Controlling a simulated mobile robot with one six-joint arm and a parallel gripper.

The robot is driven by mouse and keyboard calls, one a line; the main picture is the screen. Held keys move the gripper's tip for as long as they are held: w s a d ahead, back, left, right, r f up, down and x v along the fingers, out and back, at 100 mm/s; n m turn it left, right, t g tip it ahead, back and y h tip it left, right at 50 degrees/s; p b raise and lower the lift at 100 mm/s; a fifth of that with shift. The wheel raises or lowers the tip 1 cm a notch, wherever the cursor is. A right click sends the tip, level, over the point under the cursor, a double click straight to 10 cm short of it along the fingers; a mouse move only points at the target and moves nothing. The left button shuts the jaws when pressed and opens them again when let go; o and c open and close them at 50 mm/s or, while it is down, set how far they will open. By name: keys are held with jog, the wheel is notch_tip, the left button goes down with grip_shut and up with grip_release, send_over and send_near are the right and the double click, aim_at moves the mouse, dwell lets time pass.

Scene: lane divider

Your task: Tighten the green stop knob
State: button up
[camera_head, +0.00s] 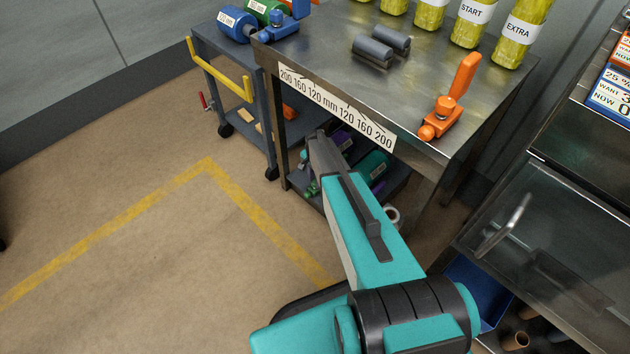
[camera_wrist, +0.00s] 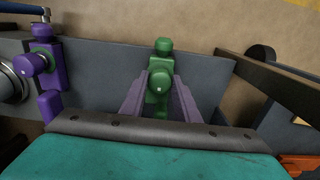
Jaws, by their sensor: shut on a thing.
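The green stop (camera_wrist: 163,47) shows in the middle of the wrist view, on a grey plate (camera_wrist: 105,75). Its round green knob (camera_wrist: 157,88) faces the camera. My gripper (camera_wrist: 160,84) has one finger on each side of this knob and is shut on it. In the head view the fingers are hidden under the table, behind my arm. I cannot tell how tight the knob is.
A purple stop with its knob (camera_wrist: 32,63) stands left of the green one in the wrist view. A dark bar (camera_wrist: 270,85) is at the right. On the steel table (camera_head: 335,35) are an orange stop (camera_head: 447,110) and grey rollers (camera_head: 373,52). A cart (camera_head: 228,60) stands at left.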

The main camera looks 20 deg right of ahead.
jog(key=shift+r, duration=0.15)
jog(key=o, duration=1.1)
jog(key=shift+c, duration=0.2)
notch_tip(320, 180, up, 14)
jog(key=p, duration=0.1)
jog(key=shift+p, duration=0.35)
